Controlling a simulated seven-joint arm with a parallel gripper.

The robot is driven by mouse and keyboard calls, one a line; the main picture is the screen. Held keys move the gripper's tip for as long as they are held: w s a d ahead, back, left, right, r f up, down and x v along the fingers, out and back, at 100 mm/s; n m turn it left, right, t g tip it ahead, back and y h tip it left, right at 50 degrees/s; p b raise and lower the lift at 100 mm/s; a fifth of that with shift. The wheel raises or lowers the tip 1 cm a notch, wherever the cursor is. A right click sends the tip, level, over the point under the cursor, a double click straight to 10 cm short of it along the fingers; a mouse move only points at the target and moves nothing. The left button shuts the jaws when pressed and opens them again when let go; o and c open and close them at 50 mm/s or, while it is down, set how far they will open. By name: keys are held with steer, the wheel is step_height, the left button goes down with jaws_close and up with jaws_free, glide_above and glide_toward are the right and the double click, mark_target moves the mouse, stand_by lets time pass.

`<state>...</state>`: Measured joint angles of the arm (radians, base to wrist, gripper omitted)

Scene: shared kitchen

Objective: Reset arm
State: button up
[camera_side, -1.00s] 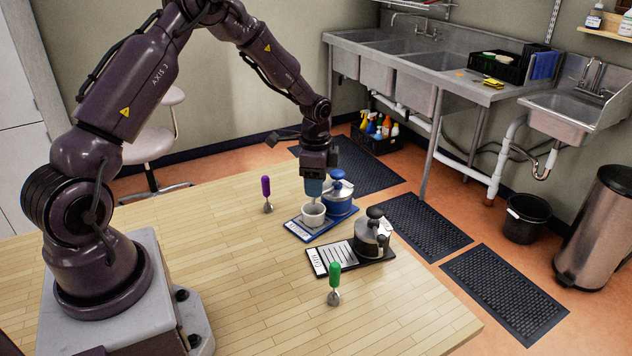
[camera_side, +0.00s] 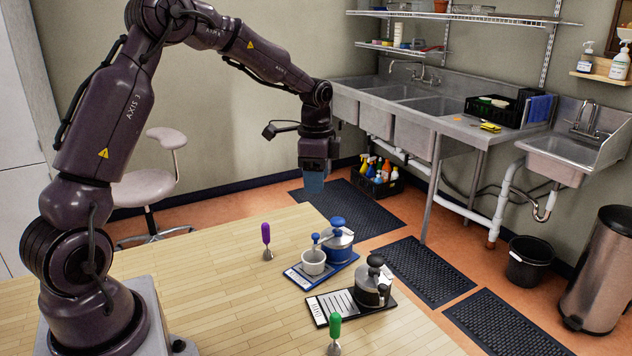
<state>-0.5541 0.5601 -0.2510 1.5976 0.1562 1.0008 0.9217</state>
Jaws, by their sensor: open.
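My gripper (camera_side: 313,184) is open and empty in the side view. It points down, raised above the far end of the wooden table and clear of everything on it. Below it, a blue tray (camera_side: 345,268) holds a small white cup (camera_side: 313,263) with a blue-handled tool (camera_side: 316,241) standing in it. A metal pot with a blue lid (camera_side: 336,240) stands on the same tray. A black tray (camera_side: 332,305) holds a metal pot with a black lid (camera_side: 373,284).
A purple-handled tool (camera_side: 266,240) and a green-handled tool (camera_side: 334,330) stand upright on the wooden table (camera_side: 215,285). The table's left part is clear. Sinks (camera_side: 410,115), a black bucket (camera_side: 529,262) and a metal bin (camera_side: 600,270) are beyond it.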

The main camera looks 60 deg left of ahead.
steer(key=s+d+r+n+t, duration=0.2)
steer(key=s+d+r, duration=0.4)
steer(key=s, duration=0.5)
steer(key=s+d+r+n+t, duration=0.3)
steer(key=s+d+r+n, duration=0.2)
steer(key=s+d, duration=0.5)
step_height(320, 180, up, 2)
steer(key=shift+s+n+t, duration=0.3)
steer(key=shift+s, duration=0.25)
steer(key=shift+d, duration=0.1)
stand_by(1.0)
